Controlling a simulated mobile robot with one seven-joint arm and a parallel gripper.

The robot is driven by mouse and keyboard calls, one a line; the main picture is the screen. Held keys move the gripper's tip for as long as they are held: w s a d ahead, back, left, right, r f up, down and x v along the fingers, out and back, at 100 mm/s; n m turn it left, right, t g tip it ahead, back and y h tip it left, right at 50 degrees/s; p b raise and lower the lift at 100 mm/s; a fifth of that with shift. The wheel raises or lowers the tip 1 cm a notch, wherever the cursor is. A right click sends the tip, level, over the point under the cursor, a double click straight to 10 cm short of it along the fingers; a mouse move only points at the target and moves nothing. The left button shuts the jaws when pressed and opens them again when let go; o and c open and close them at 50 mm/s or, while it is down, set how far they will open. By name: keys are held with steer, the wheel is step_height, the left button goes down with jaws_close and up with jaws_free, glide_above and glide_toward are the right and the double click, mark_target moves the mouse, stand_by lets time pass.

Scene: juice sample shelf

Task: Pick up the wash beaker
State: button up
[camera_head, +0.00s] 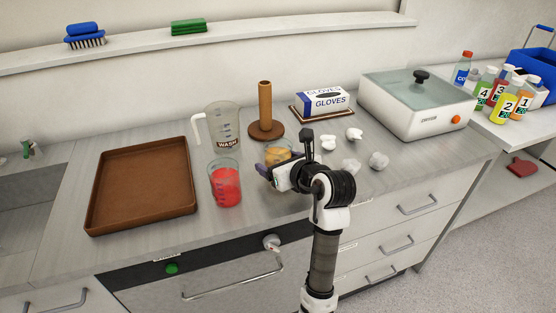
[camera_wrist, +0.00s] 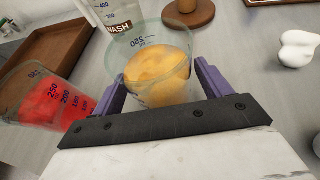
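The wash beaker (camera_head: 226,128) is a clear jug with a white handle and the label WASH. It stands upright on the counter, left of the wooden post, and its lower part shows at the top of the wrist view (camera_wrist: 114,14). My gripper (camera_head: 271,167) is in front of it and to its right. Its purple fingers (camera_wrist: 161,84) lie on either side of a different glass beaker with orange-yellow contents (camera_wrist: 158,78). I cannot tell whether they press on its glass. The wash beaker is outside my fingers.
A beaker of red liquid (camera_head: 226,186) stands left of my gripper, in front of the wash beaker. A brown tray (camera_head: 100,187) lies farther left. A wooden post on a round base (camera_head: 265,112), a glove box (camera_head: 324,101), several white lumps (camera_head: 354,133) and a water bath (camera_head: 408,116) stand around.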

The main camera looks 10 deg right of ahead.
steer(key=c, duration=0.9)
steer(key=shift+r, duration=0.15)
step_height(320, 180, up, 20)
steer(key=shift+a+f+b, duration=0.1)
steer(key=shift+b, duration=0.6)
